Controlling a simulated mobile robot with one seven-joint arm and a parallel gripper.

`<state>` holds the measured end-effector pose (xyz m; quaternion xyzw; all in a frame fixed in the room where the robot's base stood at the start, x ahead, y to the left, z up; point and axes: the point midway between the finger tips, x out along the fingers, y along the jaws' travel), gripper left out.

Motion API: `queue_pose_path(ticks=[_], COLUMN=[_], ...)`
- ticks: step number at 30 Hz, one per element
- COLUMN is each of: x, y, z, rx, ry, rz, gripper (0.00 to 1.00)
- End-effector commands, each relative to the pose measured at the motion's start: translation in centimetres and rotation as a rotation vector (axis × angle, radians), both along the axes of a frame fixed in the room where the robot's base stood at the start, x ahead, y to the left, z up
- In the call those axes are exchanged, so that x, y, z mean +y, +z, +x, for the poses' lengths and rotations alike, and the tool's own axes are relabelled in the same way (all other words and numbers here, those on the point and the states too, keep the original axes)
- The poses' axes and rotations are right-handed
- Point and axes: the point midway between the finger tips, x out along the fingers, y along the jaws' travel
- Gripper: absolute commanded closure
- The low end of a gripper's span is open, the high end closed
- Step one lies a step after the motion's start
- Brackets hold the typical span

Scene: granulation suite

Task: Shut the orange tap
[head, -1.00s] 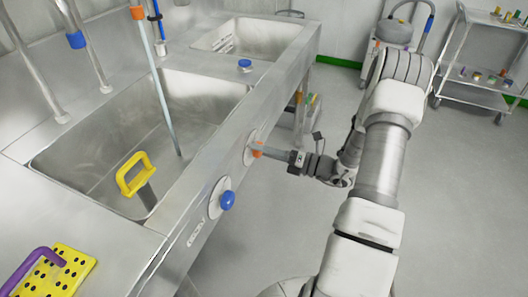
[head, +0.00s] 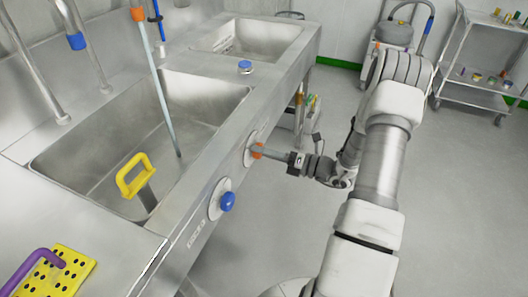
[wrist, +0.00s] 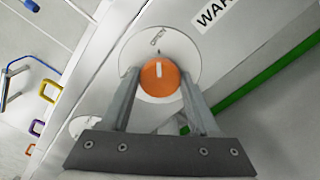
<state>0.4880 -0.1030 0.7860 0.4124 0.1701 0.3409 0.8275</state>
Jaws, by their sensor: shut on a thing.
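The orange tap (head: 257,151) is a round knob on a white disc on the sink's front panel. In the wrist view the orange tap (wrist: 160,77) faces me, with a white mark across its upper middle. My gripper (head: 264,152) reaches it from the right in the head view. In the wrist view my gripper (wrist: 158,88) has one finger on each side of the knob and is shut on it. In the head view the fingers partly hide the knob.
A blue tap (head: 228,201) sits on the same front panel, nearer to me. The steel sink (head: 100,125) holds a yellow-handled tool (head: 136,174). A steel trolley (head: 480,85) stands at the far right. The floor right of my arm is clear.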

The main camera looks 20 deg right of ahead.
Motion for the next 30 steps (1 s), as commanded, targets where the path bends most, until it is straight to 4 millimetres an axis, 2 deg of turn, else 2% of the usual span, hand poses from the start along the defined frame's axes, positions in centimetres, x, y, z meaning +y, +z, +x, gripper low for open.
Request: queue_pose_path(ticks=[11,30], x=[-0.05,-0.02], y=[-0.02,-0.14], z=[-0.05,-0.10], rx=[-0.147,-0.573], ry=[-0.002,-0.001], rz=[-0.147,-0.577], gripper=[0.94,0.94])
